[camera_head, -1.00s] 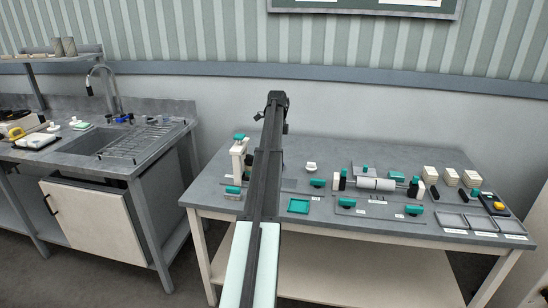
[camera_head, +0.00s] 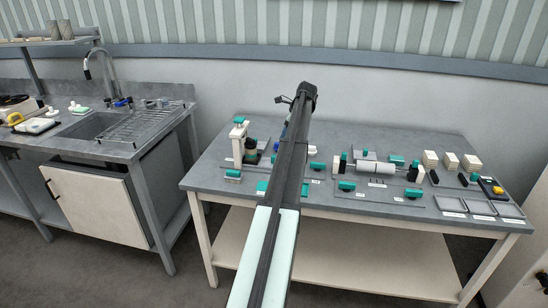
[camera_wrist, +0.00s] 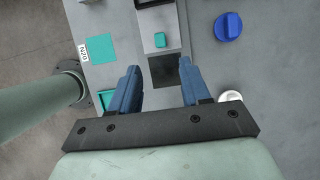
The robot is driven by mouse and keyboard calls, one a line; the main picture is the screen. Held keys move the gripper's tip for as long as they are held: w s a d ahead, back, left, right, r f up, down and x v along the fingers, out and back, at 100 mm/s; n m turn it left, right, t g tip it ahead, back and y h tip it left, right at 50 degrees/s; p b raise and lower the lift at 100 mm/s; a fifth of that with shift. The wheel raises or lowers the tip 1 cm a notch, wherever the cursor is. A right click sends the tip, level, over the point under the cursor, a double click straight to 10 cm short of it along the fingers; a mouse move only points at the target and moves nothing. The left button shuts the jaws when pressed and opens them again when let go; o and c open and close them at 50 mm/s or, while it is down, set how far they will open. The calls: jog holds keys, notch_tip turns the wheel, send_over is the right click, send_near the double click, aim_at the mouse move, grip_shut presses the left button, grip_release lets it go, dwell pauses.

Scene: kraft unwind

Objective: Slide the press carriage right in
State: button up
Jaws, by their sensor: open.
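My gripper (camera_wrist: 158,70) shows in the wrist view with two blue fingers spread apart and nothing between them. Just ahead of the fingertips is a pale block (camera_wrist: 147,28) with a small teal knob (camera_wrist: 160,40) on its near end. It may be the press carriage, but I cannot be sure. A dark square plate (camera_wrist: 164,70) lies below, between the fingertips.
The wrist view shows a teal patch (camera_wrist: 101,48) on the left, a blue knob (camera_wrist: 229,26) and a white round piece (camera_wrist: 231,97) on the right. A grey roller (camera_head: 375,169), cream blocks (camera_head: 430,158) and grey trays (camera_head: 450,203) occupy the table's right side.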

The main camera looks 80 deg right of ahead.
aim_at(274, 156)
jog(key=x, duration=1.3)
jog(key=shift+s, duration=0.1)
grip_shut()
